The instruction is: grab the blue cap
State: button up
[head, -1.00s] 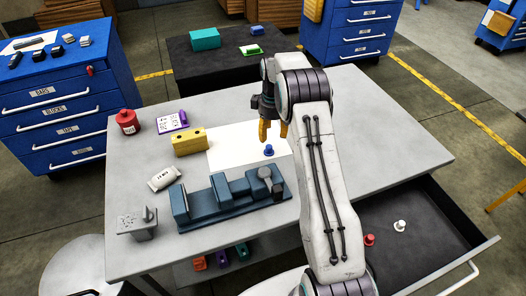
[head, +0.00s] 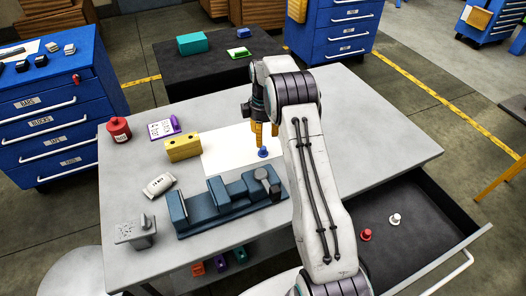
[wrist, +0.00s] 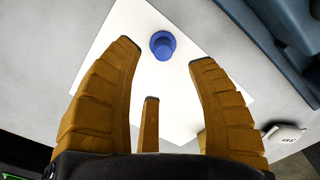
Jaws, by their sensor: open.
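The blue cap (head: 263,153) stands on a white sheet (head: 225,155) on the grey workbench. It also shows in the wrist view (wrist: 163,45), at the top centre, just past the fingertips and in line with the gap between them. My gripper (head: 265,141) has orange fingers spread open with nothing held. In the head view its fingertips are just above the cap. The wrist view shows two large fingers (wrist: 166,54) on either side and a smaller third one below. Whether any finger touches the cap cannot be told.
A blue-grey vise (head: 222,200) lies close in front of the cap. A yellow block (head: 183,147), a red can (head: 118,130) and a white packet (head: 159,186) sit to the left. An open drawer (head: 425,215) at right holds a red and a white piece.

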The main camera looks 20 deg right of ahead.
aim_at(263, 147)
jog(key=shift+s+a+f+p, duration=0.15)
jog(key=shift+f+p, duration=0.2)
jog(key=shift+f, duration=1.2)
jog(key=shift+s+d+f+p, duration=0.1)
jog(key=shift+f+p, duration=0.2)
jog(key=shift+f, duration=1.2)
jog(key=shift+c, duration=0.4)
jog(key=c, duration=0.9)
